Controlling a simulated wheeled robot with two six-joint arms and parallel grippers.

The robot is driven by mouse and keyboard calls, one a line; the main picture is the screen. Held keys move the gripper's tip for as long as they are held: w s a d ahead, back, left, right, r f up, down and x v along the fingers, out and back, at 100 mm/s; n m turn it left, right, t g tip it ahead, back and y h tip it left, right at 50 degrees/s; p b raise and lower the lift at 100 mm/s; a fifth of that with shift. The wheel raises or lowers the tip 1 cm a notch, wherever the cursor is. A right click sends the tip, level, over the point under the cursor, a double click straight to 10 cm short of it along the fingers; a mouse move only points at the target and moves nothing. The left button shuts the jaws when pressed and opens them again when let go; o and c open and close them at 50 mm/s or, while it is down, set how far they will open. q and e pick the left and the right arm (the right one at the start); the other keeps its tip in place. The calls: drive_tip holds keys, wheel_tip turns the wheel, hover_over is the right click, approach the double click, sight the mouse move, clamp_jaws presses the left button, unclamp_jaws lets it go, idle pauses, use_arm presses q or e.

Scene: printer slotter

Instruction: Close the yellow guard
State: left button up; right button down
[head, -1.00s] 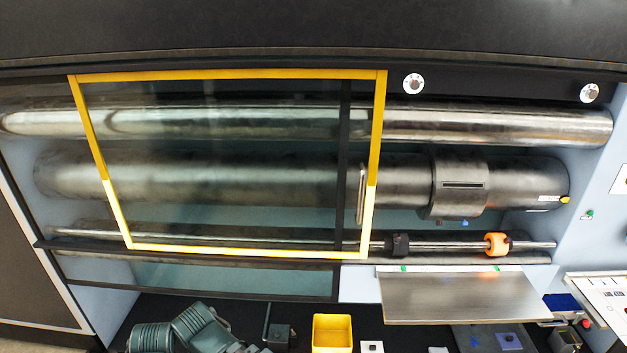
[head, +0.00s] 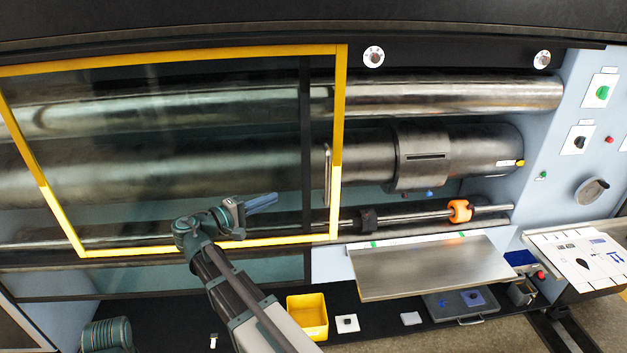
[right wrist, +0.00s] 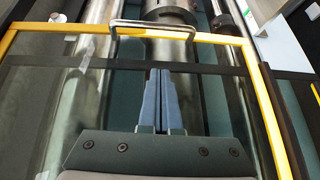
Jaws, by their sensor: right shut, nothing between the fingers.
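The yellow guard (head: 338,130) is a yellow-framed clear panel over the left part of the rollers. Its right edge stands left of the slotted collar, and the rollers to the right are uncovered. An upright metal handle (head: 327,175) is on the panel near its right edge; it also shows in the right wrist view (right wrist: 160,24). My right gripper (head: 275,198) is shut and empty in front of the panel, left of the handle and apart from it. In the right wrist view its blue fingers (right wrist: 160,100) point towards the handle. My left gripper is not in view.
A metal plate (head: 430,268) juts out below the open rollers at right. A yellow bin (head: 308,316) stands below the guard. An orange collar (head: 460,211) sits on the thin shaft. A control panel with a green button (head: 602,92) is at far right.

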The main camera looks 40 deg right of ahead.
drive_tip(key=d+r, duration=0.1)
drive_tip(key=r, duration=0.1)
approach(314, 180)
wheel_tip(314, 180, up, 3)
drive_tip(key=s+d, duration=0.1)
drive_tip(key=d, duration=0.2)
drive_tip(key=shift+h, duration=0.4)
drive_tip(key=shift+s+d+r, duration=0.1)
drive_tip(key=shift+s+d, duration=1.5)
drive_tip(key=shift+s, duration=0.05)
